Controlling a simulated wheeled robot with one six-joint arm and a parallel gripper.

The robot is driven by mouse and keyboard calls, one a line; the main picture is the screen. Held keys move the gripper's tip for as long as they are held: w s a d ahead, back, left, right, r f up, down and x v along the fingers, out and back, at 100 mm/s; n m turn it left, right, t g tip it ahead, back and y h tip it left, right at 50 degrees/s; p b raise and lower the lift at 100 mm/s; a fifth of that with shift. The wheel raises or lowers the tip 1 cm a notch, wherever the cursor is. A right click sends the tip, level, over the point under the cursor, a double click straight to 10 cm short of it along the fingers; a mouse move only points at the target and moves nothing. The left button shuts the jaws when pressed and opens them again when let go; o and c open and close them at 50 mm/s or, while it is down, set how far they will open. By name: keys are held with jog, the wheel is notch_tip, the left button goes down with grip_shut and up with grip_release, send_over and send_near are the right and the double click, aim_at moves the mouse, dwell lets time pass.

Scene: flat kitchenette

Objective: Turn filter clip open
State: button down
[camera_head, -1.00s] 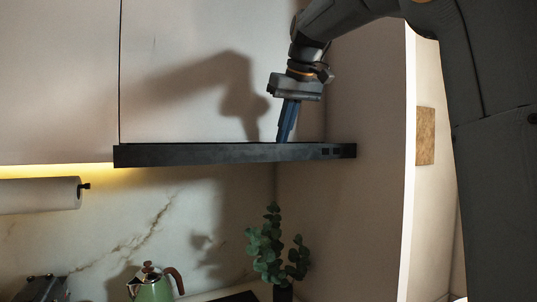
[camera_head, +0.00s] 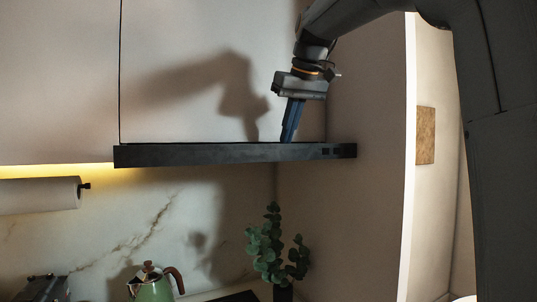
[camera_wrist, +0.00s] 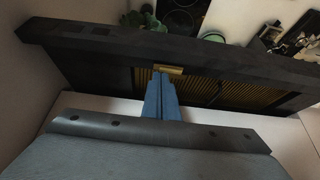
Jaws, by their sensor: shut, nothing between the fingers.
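The dark range hood (camera_head: 230,154) juts out below the upper cabinet, and its top side shows in the wrist view (camera_wrist: 110,82). A small brass-coloured clip (camera_wrist: 168,69) sits on the hood, beside a yellowish ribbed filter (camera_wrist: 225,92). My gripper (camera_head: 286,138) points down behind the hood's front bar, with its blue fingers together and empty. In the wrist view my fingertips (camera_wrist: 160,75) are at the clip's near edge; I cannot tell whether they touch it. In the head view the clip and filter are hidden by the front bar.
The cabinet door (camera_head: 200,75) stands close behind my gripper and a side wall (camera_head: 365,180) is at the right. Below are a eucalyptus plant (camera_head: 270,250), a green kettle (camera_head: 152,284) and a paper towel roll (camera_head: 40,195).

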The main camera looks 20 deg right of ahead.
jog(key=shift+r+p, duration=0.5)
jog(key=shift+r, duration=1.95)
jog(key=shift+s, duration=0.1)
